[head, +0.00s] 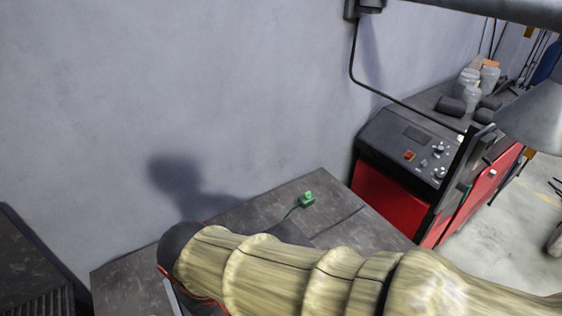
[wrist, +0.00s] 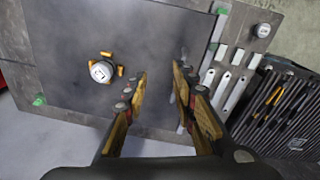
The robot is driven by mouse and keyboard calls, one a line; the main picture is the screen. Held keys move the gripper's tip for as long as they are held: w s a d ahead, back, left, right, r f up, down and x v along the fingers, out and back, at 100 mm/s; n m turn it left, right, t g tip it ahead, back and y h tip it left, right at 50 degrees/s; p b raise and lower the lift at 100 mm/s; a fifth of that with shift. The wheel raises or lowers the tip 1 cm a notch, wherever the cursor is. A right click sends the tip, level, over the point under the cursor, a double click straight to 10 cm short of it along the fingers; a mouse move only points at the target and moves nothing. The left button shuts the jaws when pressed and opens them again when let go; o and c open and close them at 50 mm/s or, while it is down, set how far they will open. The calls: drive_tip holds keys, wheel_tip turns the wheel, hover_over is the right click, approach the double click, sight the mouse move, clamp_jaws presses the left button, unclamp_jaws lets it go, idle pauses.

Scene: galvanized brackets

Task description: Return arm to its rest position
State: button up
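My gripper (wrist: 160,74) shows in the wrist view with its two yellow and dark fingers apart and nothing between them. It points over a grey table (wrist: 48,60) with a dark flat panel (wrist: 150,40) on it, and I see no contact with either. In the head view my arm, in a ribbed tan sleeve, stretches from the lower right to the left across the table. My gripper is not visible in that view.
A white round piece (wrist: 102,71) with orange parts around it lies on the panel. Pale metal strips (wrist: 221,82) lie to its right, beside a black ribbed container (wrist: 272,112). A green piece (head: 307,199) sits on the table. A red machine (head: 400,165) stands right, by the wall.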

drive_tip(key=w+d+f+m+t+b, duration=0.1)
drive_tip(key=d+m+b, duration=0.3)
drive_tip(key=d, duration=1.1)
drive_tip(key=w+d+f+m+t+b, duration=0.1)
drive_tip(key=d+m+t+b, duration=0.2)
drive_tip(key=d, duration=1.2)
drive_tip(key=m+b, duration=0.2)
drive_tip(key=b, duration=0.2)
drive_tip(key=shift+w+d+f+t, duration=0.2)
drive_tip(key=shift+d+f+t, duration=0.1)
drive_tip(key=shift+d, duration=0.05)
